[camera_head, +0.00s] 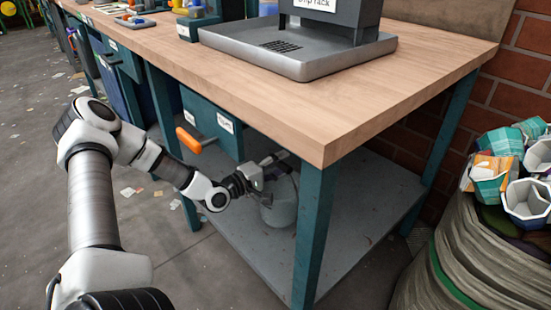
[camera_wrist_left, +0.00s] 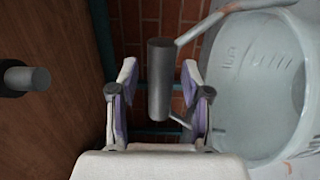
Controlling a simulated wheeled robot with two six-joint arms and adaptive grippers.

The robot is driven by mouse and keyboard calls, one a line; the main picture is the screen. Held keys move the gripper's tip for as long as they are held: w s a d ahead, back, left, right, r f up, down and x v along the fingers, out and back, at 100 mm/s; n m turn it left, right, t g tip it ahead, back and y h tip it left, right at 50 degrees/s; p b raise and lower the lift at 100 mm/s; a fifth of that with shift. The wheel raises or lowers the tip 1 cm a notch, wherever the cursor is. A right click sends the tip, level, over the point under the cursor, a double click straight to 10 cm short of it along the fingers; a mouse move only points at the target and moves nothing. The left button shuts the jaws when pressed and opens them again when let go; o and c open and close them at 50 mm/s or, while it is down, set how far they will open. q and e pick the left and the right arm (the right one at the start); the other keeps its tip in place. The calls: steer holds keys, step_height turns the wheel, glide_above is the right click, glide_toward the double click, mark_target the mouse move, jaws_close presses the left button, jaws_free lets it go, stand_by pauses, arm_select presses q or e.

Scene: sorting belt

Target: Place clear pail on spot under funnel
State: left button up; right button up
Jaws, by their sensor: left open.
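The clear pail (camera_head: 282,206) stands on the lower shelf under the workbench, partly hidden behind my left gripper (camera_head: 266,172). In the left wrist view the translucent pail (camera_wrist_left: 258,85) fills the right side, with faint markings on its wall. Its grey cylindrical handle grip (camera_wrist_left: 160,85) lies between the two fingers of my left gripper (camera_wrist_left: 159,66). The fingers are open, with gaps showing on both sides of the grip. On the bench top is a grey stand with a tray (camera_head: 330,60) and a slotted grille (camera_head: 282,46); no funnel shows. My right gripper is out of view.
The bench top (camera_head: 300,110) overhangs the shelf (camera_head: 250,255). A teal leg (camera_head: 313,240) stands right of the pail. A sack with colourful containers (camera_head: 500,165) is at right. The front bench top is clear.

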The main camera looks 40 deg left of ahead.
arm_select(q)
steer(key=shift+s+r+p, duration=0.25)
steer(key=shift+r+p, duration=0.05)
steer(key=shift+p, duration=0.1)
steer(key=s+a+p, duration=0.2)
steer(key=s+p, duration=0.7)
steer(key=s, duration=0.2)
steer(key=shift+s+f+p, duration=0.2)
steer(key=shift+p, duration=0.15)
